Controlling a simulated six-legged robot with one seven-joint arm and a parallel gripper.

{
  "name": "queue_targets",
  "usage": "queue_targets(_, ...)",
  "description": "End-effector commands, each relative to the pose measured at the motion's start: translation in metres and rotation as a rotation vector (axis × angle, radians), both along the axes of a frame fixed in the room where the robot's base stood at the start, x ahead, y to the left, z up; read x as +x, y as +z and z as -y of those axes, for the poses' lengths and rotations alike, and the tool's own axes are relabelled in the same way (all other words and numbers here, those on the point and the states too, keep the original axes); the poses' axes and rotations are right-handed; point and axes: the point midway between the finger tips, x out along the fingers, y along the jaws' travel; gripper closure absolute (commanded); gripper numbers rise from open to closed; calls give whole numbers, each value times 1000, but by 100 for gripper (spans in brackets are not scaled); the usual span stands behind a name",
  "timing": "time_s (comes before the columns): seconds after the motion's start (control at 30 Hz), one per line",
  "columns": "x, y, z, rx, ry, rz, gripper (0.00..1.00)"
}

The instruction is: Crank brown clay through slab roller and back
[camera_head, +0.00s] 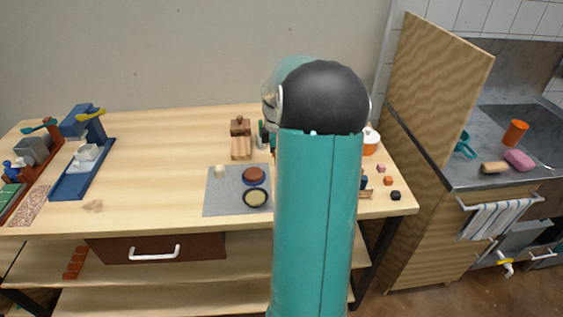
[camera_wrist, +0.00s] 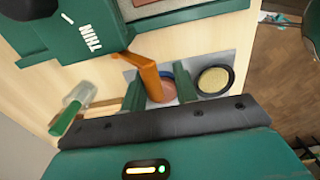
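The slab roller is the green machine marked THIN (camera_wrist: 85,35) at the upper left of the wrist view. Its orange crank (camera_wrist: 150,75) reaches down between the two green fingers of my gripper (camera_wrist: 159,88). The fingers are apart, and a gap shows between the crank and the right finger. In the head view my arm hides the gripper and most of the roller. A round reddish-brown piece (camera_head: 254,174) lies on the grey mat (camera_head: 220,202) and shows partly behind the crank in the wrist view (camera_wrist: 170,88). I cannot tell whether it is the clay.
A black-rimmed disc with a pale top (camera_head: 256,197) and a small cream piece (camera_head: 220,171) are on the mat. Wooden blocks (camera_head: 241,148) stand behind it. A blue device (camera_head: 85,160) is at the left. The table (camera_head: 160,150) between is mostly clear.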

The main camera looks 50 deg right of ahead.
Motion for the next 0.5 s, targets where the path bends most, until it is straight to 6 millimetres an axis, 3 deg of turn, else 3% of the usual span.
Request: queue_targets(0.5,-8,-14,-9,0,0,0,71)
